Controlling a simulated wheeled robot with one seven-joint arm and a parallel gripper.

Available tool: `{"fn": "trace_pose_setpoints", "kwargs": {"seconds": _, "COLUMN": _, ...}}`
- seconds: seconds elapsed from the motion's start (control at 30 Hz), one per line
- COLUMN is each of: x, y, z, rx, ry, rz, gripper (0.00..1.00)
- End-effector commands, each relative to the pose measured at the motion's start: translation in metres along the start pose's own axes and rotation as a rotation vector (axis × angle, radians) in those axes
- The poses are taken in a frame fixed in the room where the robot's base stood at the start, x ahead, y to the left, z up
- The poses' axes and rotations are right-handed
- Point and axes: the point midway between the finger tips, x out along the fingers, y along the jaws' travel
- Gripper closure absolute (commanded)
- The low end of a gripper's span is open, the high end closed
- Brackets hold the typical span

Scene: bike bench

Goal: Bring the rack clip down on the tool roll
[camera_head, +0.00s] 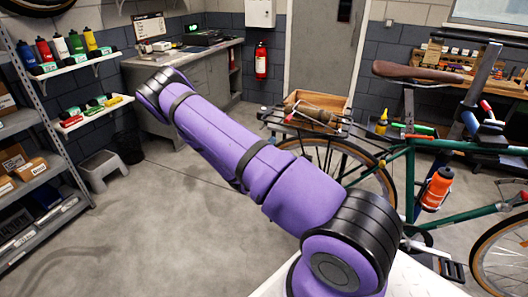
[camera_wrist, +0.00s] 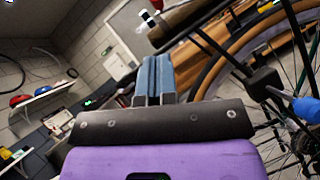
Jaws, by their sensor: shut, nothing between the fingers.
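The tool roll (camera_head: 318,115), a brown bundle, lies on the black rear rack (camera_head: 352,131) of the green bicycle in the head view. In the wrist view a dark olive-brown roll (camera_wrist: 188,20) shows at the top, above the rack's dark bars (camera_wrist: 218,46). A small pale-tipped piece (camera_wrist: 147,17) sits at the roll's left end; I cannot tell whether it belongs to the rack clip. The clip's position is unclear. My gripper (camera_wrist: 155,62) is shut and empty, its blue fingers just below the roll in the picture, with contact unclear. The head view does not show the fingers.
A wooden crate (camera_head: 330,100) shows behind the roll. The bicycle's rear wheel (camera_head: 345,165) and frame (camera_head: 405,180) stand right of my arm. A workbench (camera_head: 200,75), a shelf rack (camera_head: 40,150) and a grey step stool (camera_head: 100,168) are at left. The floor between is clear.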

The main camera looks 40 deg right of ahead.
Motion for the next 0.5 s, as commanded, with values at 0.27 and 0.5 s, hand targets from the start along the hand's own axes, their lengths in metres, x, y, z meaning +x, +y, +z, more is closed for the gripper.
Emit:
{"fn": "trace_pose_setpoints", "kwargs": {"seconds": 0.27, "x": 0.041, "y": 0.0, "z": 0.015, "rx": 0.0, "ry": -0.001, "rz": -0.002, "gripper": 1.0}}
{"fn": "trace_pose_setpoints", "kwargs": {"seconds": 0.5, "x": 0.053, "y": 0.0, "z": 0.027, "rx": 0.0, "ry": 0.0, "rz": -0.001, "gripper": 1.0}}
